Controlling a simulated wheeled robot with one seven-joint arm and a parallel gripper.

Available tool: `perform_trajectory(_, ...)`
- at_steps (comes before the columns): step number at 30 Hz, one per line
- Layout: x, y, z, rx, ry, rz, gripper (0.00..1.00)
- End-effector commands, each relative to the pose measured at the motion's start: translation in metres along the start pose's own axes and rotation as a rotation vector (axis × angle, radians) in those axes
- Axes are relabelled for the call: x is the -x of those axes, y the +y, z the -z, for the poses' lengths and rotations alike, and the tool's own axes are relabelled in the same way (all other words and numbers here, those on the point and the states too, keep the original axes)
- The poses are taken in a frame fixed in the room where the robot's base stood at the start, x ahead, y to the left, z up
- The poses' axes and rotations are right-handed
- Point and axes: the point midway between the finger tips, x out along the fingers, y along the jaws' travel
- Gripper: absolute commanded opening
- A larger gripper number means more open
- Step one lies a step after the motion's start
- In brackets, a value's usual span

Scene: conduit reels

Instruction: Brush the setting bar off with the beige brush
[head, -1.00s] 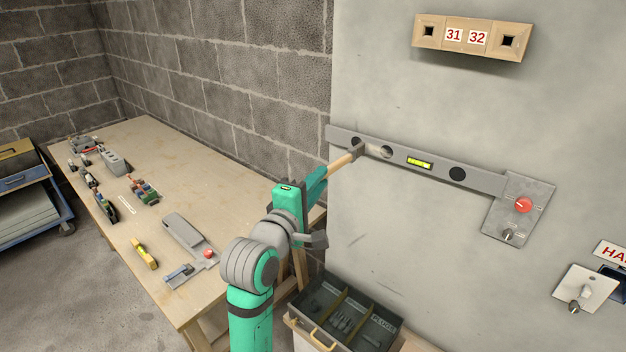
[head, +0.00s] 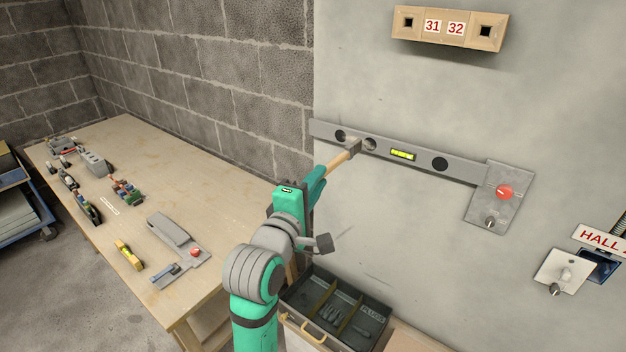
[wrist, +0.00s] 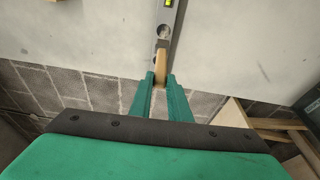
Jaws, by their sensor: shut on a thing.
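The setting bar (head: 421,160) is a long grey bar with round holes and a yellow-green level vial, fixed across the pale wall panel. It slopes slightly down to the right and also shows at the top of the wrist view (wrist: 178,28). My gripper (head: 318,174) is shut on the beige brush (head: 337,161), gripping its handle. The brush points up and right, its dark head at the bar between the two left holes. Whether the bristles touch the bar is unclear. In the wrist view the brush (wrist: 162,67) stands out between my green fingertips (wrist: 160,82).
A grey plate with a red knob (head: 504,193) sits at the bar's right end. A wooden block marked 31 and 32 (head: 445,28) is above. An open compartment box (head: 335,308) stands below. The workbench (head: 200,190) at left holds several tools.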

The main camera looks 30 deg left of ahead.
Motion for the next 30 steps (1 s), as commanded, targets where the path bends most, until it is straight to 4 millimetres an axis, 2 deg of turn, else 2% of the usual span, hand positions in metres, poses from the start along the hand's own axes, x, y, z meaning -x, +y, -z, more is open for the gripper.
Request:
perform_trajectory(9, 0.004, 0.0, -0.019, 0.001, -0.002, -0.002, 0.0)
perform_trajectory(17, 0.006, 0.0, -0.024, 0.0, 0.0, -0.001, 0.0)
perform_trajectory(30, 0.012, 0.0, -0.047, 0.001, -0.001, -0.002, 0.0)
